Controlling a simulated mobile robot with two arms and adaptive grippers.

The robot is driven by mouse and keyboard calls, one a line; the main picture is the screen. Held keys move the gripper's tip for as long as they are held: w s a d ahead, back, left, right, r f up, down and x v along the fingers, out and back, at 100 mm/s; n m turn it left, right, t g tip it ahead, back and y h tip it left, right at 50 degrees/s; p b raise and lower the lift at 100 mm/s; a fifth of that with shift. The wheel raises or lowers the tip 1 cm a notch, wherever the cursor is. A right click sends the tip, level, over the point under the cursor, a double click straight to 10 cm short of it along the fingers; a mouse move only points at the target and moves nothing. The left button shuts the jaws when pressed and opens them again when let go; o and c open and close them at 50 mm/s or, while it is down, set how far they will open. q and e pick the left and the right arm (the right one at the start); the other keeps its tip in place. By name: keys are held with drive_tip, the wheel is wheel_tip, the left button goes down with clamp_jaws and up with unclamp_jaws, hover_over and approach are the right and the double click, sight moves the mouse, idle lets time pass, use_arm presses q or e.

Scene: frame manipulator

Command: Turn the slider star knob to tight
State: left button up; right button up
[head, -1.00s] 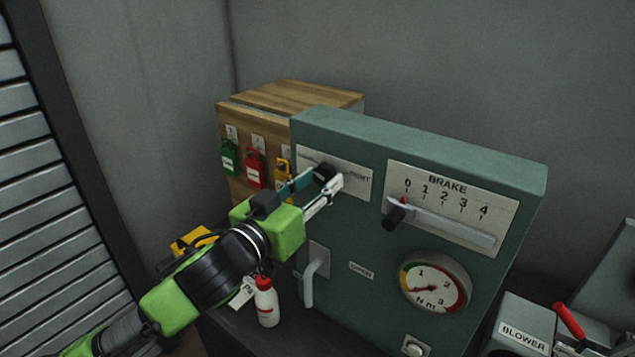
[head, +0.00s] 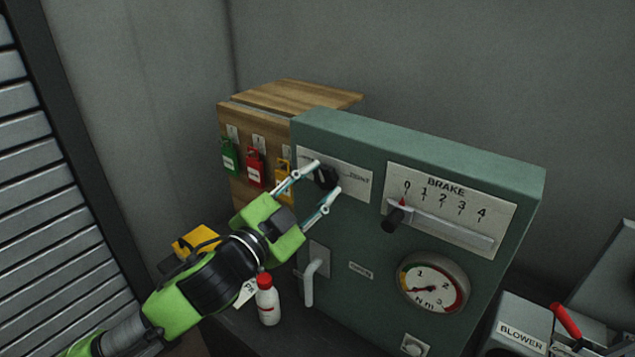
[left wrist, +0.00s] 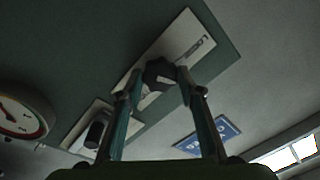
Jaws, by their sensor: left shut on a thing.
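The black star knob (head: 325,178) sits on a pale label plate (head: 354,184) at the upper left of the green panel's front. The plate's lettering is partly hidden and too blurred to read fully. My left gripper (head: 324,177) has one finger on the upper left of the knob and one on its lower right, shut on it. In the left wrist view the star knob (left wrist: 158,72) shows between the two fingertips, with the plate (left wrist: 187,43) behind it. The brake slider's black handle (head: 393,217) stands at the 0 end of its scale. My right gripper is not in view.
The green panel (head: 450,165) also carries a round gauge (head: 434,284) and a pale lever handle (head: 310,284). A wooden box with green, red (head: 255,168) and yellow tags stands to the left. A white bottle (head: 268,304) stands below my left arm. A blower box (head: 522,338) is at the lower right.

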use_arm(q)
drive_tip(key=m+p, duration=0.1)
drive_tip(key=m, duration=0.5)
drive_tip(key=shift+h, duration=0.3)
drive_tip(key=m+p, duration=0.1)
drive_tip(key=m, duration=0.3)
drive_tip(key=shift+w+a, duration=0.1)
drive_tip(key=m+p, duration=0.1)
drive_tip(key=m, duration=0.1)
drive_tip(key=shift+m+g+h, duration=0.3)
drive_tip(key=shift+m, duration=0.1)
drive_tip(key=m, duration=0.4)
drive_tip(key=shift+m+g, duration=0.3)
drive_tip(key=shift+m, duration=1.8)
drive_tip(key=o, duration=1.1)
